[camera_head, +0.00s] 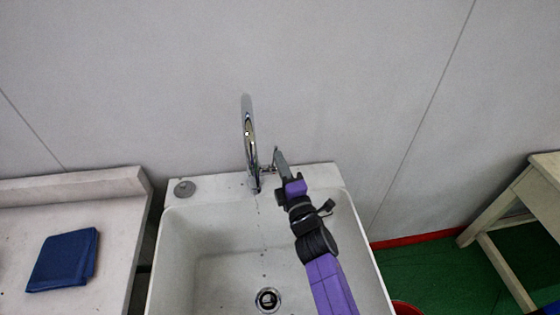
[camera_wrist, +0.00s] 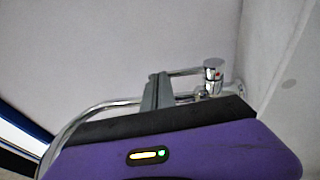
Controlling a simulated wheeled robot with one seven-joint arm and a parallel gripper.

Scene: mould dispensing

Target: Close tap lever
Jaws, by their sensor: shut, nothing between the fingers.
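The chrome tap (camera_head: 248,125) rises in a tall arc at the back of the white sink (camera_head: 335,172). A thin broken line of water drops falls from its spout towards the drain. In the wrist view the tap body (camera_wrist: 213,76) has a red mark, and its thin lever (camera_wrist: 186,72) points left, with its end by my fingertips. The curved spout pipe (camera_wrist: 88,112) runs below and left. My gripper (camera_head: 279,156) is shut and empty, just right of the tap; it also shows in the wrist view (camera_wrist: 158,80). I cannot tell whether it touches the lever.
A drain (camera_head: 268,299) lies in the basin floor. A grey round piece (camera_head: 185,188) sits on the sink's back left corner. A blue folded cloth (camera_head: 63,261) lies on the left counter (camera_head: 112,230). A wooden table (camera_head: 545,190) stands right. The wall is close behind the tap.

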